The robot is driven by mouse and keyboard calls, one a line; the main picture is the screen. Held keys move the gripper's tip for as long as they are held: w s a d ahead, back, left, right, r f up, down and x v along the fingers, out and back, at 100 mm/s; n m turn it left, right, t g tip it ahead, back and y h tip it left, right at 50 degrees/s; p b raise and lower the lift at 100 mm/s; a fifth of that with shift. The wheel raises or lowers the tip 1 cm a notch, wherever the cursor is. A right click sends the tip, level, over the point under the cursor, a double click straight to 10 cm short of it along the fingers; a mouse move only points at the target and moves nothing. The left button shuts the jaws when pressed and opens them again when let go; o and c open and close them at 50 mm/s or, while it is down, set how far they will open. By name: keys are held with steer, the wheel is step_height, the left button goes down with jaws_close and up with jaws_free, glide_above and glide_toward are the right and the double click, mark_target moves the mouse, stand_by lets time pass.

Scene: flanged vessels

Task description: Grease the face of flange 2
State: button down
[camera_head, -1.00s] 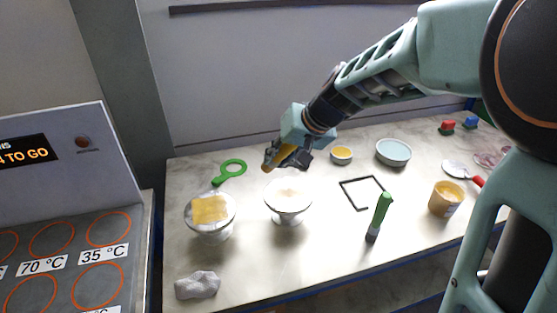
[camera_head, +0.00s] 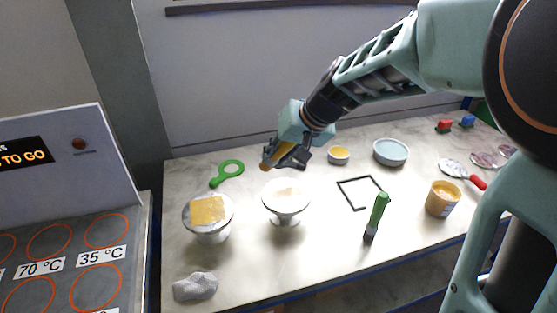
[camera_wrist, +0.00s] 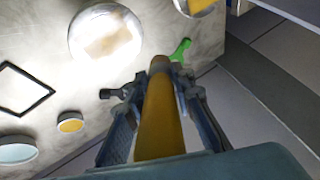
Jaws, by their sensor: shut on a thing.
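Two white flanged vessels stand on the marble-look bench. The left one (camera_head: 226,229) has a yellow square sheet (camera_head: 207,210) on its top. The middle one (camera_head: 285,204) has a pale beige patch on its round face; that face also shows in the wrist view (camera_wrist: 103,58). I see no number on either. My gripper (camera_head: 279,158) is shut on a yellow-orange stick (camera_wrist: 158,118), held above and behind the middle vessel, apart from it. The stick's darker, rounded tip points out past the fingers. How far the stick reaches back into the gripper is hidden.
A green ring-handled tool (camera_head: 229,170), a small yellow-filled bowl (camera_head: 339,155), a pale blue bowl (camera_head: 391,152), a black square frame (camera_head: 343,193), an upright green-handled brush (camera_head: 376,214), a yellow tub (camera_head: 442,199) and a grey cloth (camera_head: 195,287) lie around the vessels.

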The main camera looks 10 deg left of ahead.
step_height(320, 180, up, 3)
steer(key=s+d, duration=0.1)
steer(key=s, duration=0.2)
steer(key=f+b, duration=0.2)
steer(key=f, duration=0.1)
steer(key=f+b, duration=0.1)
steer(key=shift+s+d+f+b, duration=0.15)
steer(key=shift+d+b, duration=0.1)
steer(key=shift+b, duration=0.15)
steer(key=shift+a, duration=0.15)
